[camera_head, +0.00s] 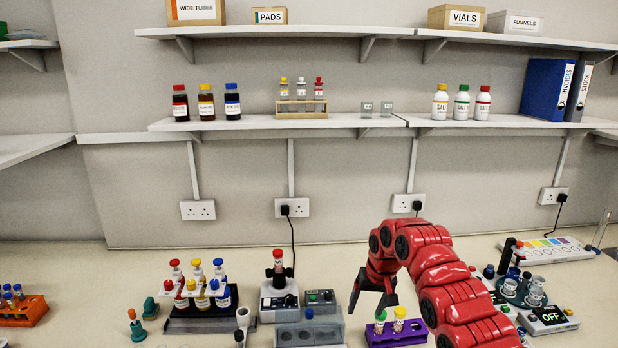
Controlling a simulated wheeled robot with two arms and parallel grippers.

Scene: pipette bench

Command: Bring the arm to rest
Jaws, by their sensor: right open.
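My right arm (445,275) is red and reaches in from the lower right, bent over the bench. Its dark gripper (367,308) points down with its two fingers apart and nothing between them. My left gripper is not in view. The arm hides part of the bench behind it.
A grey block (322,330) and a small device holding a red-capped bottle (278,267) stand left of the gripper. A rack with several capped bottles (200,290) is further left. A device reading OFF (550,318) and a round holder (522,293) stand right. Shelves (280,123) run above.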

